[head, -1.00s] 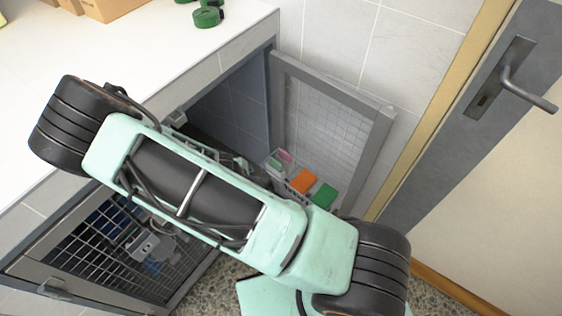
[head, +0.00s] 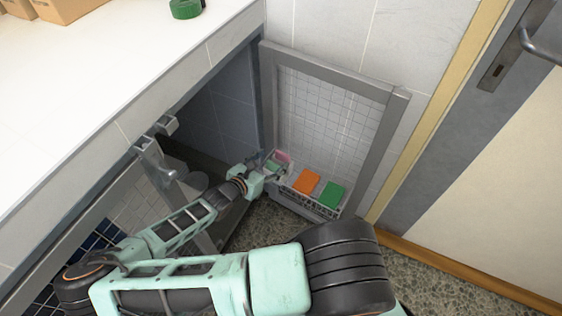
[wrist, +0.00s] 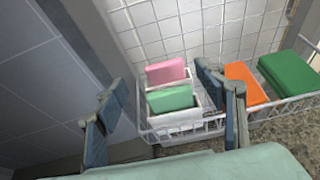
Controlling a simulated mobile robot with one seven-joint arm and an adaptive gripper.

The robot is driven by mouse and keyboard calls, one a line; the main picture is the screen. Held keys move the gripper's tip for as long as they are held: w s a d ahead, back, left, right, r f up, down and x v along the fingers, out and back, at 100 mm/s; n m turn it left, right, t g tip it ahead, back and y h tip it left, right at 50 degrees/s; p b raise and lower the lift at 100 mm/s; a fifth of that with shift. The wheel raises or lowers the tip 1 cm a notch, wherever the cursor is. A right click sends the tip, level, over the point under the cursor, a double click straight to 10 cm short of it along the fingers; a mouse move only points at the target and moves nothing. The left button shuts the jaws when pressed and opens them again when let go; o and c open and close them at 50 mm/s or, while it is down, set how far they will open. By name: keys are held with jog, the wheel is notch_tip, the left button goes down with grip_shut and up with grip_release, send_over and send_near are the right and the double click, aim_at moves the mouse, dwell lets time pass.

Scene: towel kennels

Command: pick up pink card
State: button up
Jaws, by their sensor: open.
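The pink card (wrist: 166,72) stands upright at the back of a small white holder at the left end of a wire basket, in the wrist view. It also shows in the head view (head: 283,156), small and partly hidden by my gripper. A light green card (wrist: 170,98) stands just in front of it in the same holder. My gripper (wrist: 165,105) is open and empty, its two fingers spread on either side of the holder in the picture. In the head view my gripper (head: 268,165) is close to the basket's left end. I cannot tell its exact distance from the pink card.
The white wire basket (head: 313,201) hangs low on the open mesh door (head: 330,120). An orange item (head: 306,181) and a dark green item (head: 331,194) lie in it to the right. A grey kennel wall is left; the white counter (head: 90,85) overhangs.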

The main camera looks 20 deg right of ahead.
aim_at(282, 155)
jog(key=x, duration=0.2)
jog(key=b+x, duration=0.1)
jog(key=x, duration=0.3)
jog(key=shift+s+d+f, duration=0.1)
jog(key=shift+s+f, duration=0.1)
jog(key=shift+s, duration=0.1)
jog(key=shift+w+d+f, duration=0.15)
jog(key=shift+w+d, duration=0.2)
jog(key=shift+d, duration=0.05)
jog(key=shift+c, duration=0.7)
jog(key=c, duration=1)
